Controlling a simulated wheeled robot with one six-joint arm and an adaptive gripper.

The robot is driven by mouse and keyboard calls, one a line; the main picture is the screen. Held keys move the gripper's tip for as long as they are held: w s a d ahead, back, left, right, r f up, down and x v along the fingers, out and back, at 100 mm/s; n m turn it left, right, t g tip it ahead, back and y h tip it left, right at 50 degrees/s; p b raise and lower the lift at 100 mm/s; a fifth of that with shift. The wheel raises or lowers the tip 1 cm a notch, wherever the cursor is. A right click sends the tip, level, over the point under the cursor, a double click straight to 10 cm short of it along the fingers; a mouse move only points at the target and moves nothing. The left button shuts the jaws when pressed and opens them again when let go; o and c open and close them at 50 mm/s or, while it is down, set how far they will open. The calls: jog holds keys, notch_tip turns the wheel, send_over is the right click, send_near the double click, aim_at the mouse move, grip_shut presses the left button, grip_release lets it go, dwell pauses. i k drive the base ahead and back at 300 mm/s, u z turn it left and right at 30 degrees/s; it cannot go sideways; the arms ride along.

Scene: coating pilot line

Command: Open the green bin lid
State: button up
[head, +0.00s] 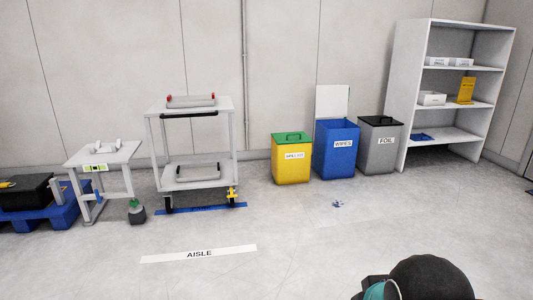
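The green bin lid (291,137) lies closed on top of a yellow bin (291,167) that stands against the wall right of centre. The lid has a raised handle on its top. The yellow bin has a white label on its front, too small to read surely. A dark rounded part with a teal patch, apparently of my own arm, shows at the bottom right. My gripper's fingers do not show.
A blue WIPES bin (336,160) with its pale lid raised and a grey FOIL bin (381,155) stand right of the yellow bin. A white cart (188,105) stands to the left. The floor before the bins is otherwise open.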

aim_at(292, 138)
jog(key=u, duration=0.05)
jog(key=i, duration=4.35)
jog(key=z, duration=0.3)
